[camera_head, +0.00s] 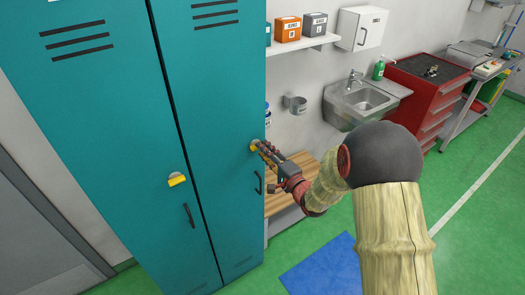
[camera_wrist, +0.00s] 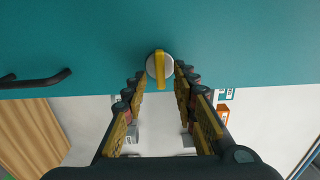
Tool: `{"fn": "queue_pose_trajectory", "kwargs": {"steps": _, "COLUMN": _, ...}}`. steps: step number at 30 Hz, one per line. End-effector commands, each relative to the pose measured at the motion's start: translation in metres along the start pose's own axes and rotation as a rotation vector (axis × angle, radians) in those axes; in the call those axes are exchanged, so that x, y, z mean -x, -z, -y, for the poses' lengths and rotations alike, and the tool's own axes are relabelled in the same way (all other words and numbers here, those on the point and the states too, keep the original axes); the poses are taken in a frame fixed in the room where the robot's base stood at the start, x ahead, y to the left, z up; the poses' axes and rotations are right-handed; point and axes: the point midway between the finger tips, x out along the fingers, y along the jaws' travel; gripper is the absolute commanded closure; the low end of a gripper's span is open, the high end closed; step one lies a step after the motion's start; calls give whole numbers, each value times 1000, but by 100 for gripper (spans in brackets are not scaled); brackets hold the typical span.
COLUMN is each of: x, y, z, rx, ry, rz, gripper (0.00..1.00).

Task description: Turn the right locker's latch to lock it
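The right locker (camera_head: 215,110) is a tall teal door, and it looks closed. Its latch (camera_wrist: 160,68) is a yellow bar on a pale round base, standing upright in the wrist view. In the head view this latch (camera_head: 254,146) is partly hidden by my fingertips. My gripper (camera_head: 262,149) is at the door's right side, close to the latch. In the wrist view my gripper (camera_wrist: 161,76) is open, with one finger on each side of the latch. A gap shows between each finger and the yellow bar. I cannot tell whether the fingertips touch the round base.
A dark door handle (camera_wrist: 36,78) is left of the latch in the wrist view. The left locker (camera_head: 105,120) has its own yellow latch (camera_head: 177,180). A wooden bench (camera_head: 283,197), a sink (camera_head: 362,100) and a red tool cabinet (camera_head: 425,90) stand to the right.

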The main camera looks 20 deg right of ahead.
Motion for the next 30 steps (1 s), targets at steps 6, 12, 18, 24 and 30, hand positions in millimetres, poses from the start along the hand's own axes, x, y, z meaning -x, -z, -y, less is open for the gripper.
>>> {"fn": "queue_pose_trajectory", "kwargs": {"steps": 6, "x": 44, "y": 1, "z": 0, "rx": 0, "ry": -2, "rz": -3, "gripper": 72}}
{"fn": "queue_pose_trajectory", "kwargs": {"steps": 12, "x": 81, "y": 1, "z": 0, "rx": -1, "ry": -1, "rz": -3, "gripper": 72}}
{"fn": "queue_pose_trajectory", "kwargs": {"steps": 18, "x": 102, "y": 0, "z": -1, "rx": 0, "ry": -1, "rz": -1, "gripper": 72}}
{"fn": "queue_pose_trajectory", "kwargs": {"steps": 24, "x": 107, "y": 0, "z": -1, "rx": -1, "ry": -1, "rz": 1, "gripper": 72}}
{"fn": "queue_pose_trajectory", "kwargs": {"steps": 30, "x": 106, "y": 0, "z": -1, "rx": -1, "ry": -1, "rz": 1, "gripper": 72}}
